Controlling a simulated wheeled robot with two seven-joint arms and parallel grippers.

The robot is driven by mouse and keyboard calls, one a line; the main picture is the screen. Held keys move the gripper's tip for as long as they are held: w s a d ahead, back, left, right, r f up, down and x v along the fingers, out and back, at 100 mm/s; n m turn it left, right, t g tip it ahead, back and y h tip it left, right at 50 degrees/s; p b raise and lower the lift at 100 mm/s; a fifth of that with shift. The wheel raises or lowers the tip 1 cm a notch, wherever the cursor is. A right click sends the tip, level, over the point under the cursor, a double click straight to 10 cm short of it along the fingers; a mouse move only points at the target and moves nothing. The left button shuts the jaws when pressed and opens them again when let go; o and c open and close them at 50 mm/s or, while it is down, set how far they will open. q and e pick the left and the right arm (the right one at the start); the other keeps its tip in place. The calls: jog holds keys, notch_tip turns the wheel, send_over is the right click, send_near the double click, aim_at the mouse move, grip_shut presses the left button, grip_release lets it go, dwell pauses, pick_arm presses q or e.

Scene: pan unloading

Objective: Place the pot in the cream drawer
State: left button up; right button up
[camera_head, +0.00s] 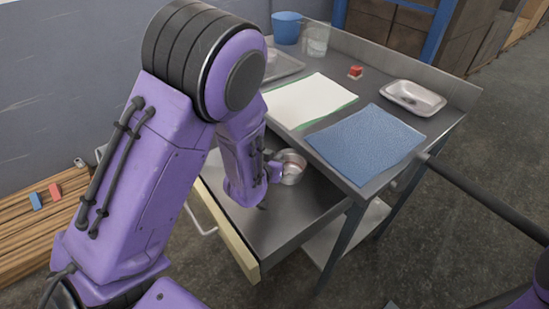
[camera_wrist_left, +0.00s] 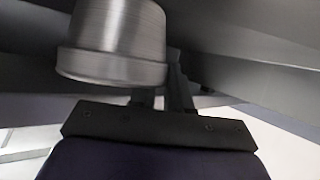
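The metal pot (camera_head: 292,168) is small, round and open at the top. It is at the end of my left arm, over the open cream drawer (camera_head: 226,236), close to the table's edge. In the left wrist view the pot (camera_wrist_left: 115,38) looms large at the top and covers part of the fingers. My left gripper (camera_head: 277,171) is at the pot's left side. Its fingers (camera_wrist_left: 165,95) are close together and appear shut on the pot; the contact itself is hidden. The drawer's grey floor is bare where it shows. My right gripper is out of view.
On the steel table (camera_head: 462,92) are a blue mat (camera_head: 368,142), a white-and-green cloth (camera_head: 312,100), a metal tray (camera_head: 413,97), a red block (camera_head: 355,72), a blue bucket (camera_head: 286,28) and a clear container (camera_head: 316,40). A wooden pallet (camera_head: 40,235) lies at left.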

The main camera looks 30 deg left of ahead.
pick_arm(q)
jog(key=shift+o, duration=1.3)
jog(key=shift+r, duration=0.1)
jog(key=shift+s+r, duration=0.15)
jog(key=v, duration=0.3)
jog(key=shift+s+r, duration=0.2)
jog(key=shift+s, duration=0.05)
jog(key=p+v, duration=0.3)
jog(key=p, duration=0.1)
jog(key=shift+s+p, duration=0.25)
jog(key=shift+p, duration=0.15)
jog(key=shift+d, duration=0.1)
